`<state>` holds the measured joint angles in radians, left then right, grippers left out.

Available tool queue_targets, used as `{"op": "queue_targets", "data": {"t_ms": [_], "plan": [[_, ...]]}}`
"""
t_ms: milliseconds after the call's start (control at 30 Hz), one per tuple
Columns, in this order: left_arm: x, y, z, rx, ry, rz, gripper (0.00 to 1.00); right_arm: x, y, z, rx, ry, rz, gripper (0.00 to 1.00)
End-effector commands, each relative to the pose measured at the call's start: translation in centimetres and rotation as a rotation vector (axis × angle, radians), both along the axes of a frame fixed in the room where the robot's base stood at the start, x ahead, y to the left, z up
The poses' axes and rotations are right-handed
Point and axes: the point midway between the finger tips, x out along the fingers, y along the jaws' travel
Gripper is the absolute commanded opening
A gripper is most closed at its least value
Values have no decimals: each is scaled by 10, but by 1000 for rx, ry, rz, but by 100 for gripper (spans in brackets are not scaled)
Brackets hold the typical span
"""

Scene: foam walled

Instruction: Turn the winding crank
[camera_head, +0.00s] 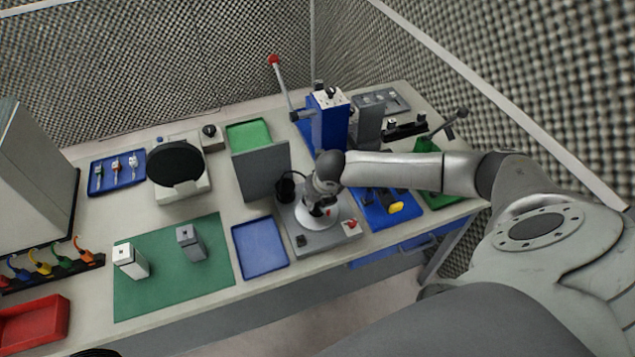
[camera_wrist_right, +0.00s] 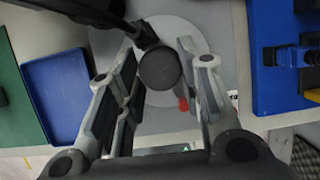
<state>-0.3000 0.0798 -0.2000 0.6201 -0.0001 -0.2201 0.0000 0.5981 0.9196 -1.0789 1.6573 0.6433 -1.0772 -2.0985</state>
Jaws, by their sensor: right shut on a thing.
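The winding machine (camera_head: 299,240) is a grey base with a pale round disc (camera_head: 313,217) on top. My right gripper (camera_head: 321,207) reaches down over the disc and hides most of the crank in the head view. In the right wrist view, the dark round knob of the winding crank (camera_wrist_right: 158,69) is between the two fingers of my right gripper (camera_wrist_right: 163,82). A dark arm runs from the knob to the upper left. The right gripper is shut on this knob. My left gripper is not in view.
A grey upright panel (camera_head: 262,172) stands just behind the machine on the left. A blue tray (camera_head: 260,249) lies to the left, and a blue mat with dark parts and a yellow piece (camera_head: 396,207) to the right. A tall blue block (camera_head: 331,124) stands behind.

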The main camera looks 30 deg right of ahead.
Motion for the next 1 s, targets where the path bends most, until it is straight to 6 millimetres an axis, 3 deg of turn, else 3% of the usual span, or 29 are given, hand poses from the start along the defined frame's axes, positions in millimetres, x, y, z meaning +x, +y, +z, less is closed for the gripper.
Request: {"op": "queue_targets", "data": {"t_ms": [400, 1000], "plan": [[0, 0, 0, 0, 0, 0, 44, 5, -3, 5, -4, -13, 110, 10], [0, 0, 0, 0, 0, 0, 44, 5, -3, 5, -2, -14, 130, 10]]}}
